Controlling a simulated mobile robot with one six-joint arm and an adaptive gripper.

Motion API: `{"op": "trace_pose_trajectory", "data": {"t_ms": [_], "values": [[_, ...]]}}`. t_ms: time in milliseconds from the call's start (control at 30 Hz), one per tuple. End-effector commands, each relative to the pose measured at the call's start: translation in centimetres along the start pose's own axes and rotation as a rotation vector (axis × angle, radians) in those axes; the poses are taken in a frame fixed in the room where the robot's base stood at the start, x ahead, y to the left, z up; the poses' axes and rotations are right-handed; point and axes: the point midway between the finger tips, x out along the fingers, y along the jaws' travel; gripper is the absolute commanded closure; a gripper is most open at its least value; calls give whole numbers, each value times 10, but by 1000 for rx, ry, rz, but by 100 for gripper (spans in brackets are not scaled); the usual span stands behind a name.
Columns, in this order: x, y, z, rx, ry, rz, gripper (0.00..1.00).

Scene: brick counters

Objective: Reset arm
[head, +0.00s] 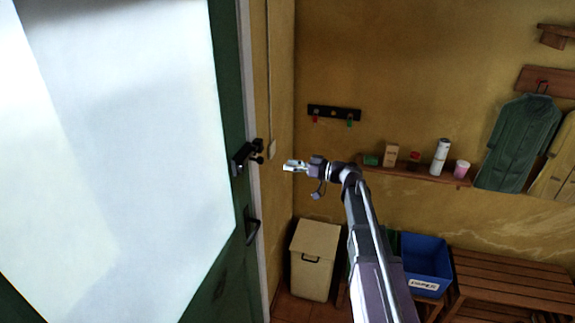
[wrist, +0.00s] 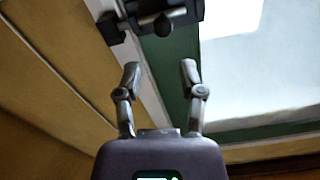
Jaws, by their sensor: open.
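My gripper (head: 290,166) is at the end of my outstretched arm in the head view, to the right of the green door's edge. In the wrist view my gripper (wrist: 160,76) has its two fingers spread apart with nothing between them. The black door latch (head: 243,158) is on the door edge, left of my gripper. The latch also shows in the wrist view (wrist: 150,18), beyond the fingertips and apart from them. The green door (head: 232,90) has a large pale glass pane (head: 120,150).
A black handle (head: 252,228) is lower on the door. A wall shelf (head: 420,175) with several small items is at right, near hanging coats (head: 520,145). A hook rail (head: 334,113) is above. A beige bin (head: 312,260), blue crate (head: 427,262) and wooden bench (head: 515,278) stand below.

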Motion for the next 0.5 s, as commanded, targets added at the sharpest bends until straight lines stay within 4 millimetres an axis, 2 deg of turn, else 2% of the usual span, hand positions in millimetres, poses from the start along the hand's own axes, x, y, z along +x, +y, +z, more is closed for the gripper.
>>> {"op": "trace_pose_trajectory", "data": {"t_ms": [333, 500], "values": [[0, -1, 1, 2, -3, 0, 49], [1, -9, 17, 35, -57, 0, 49]]}}
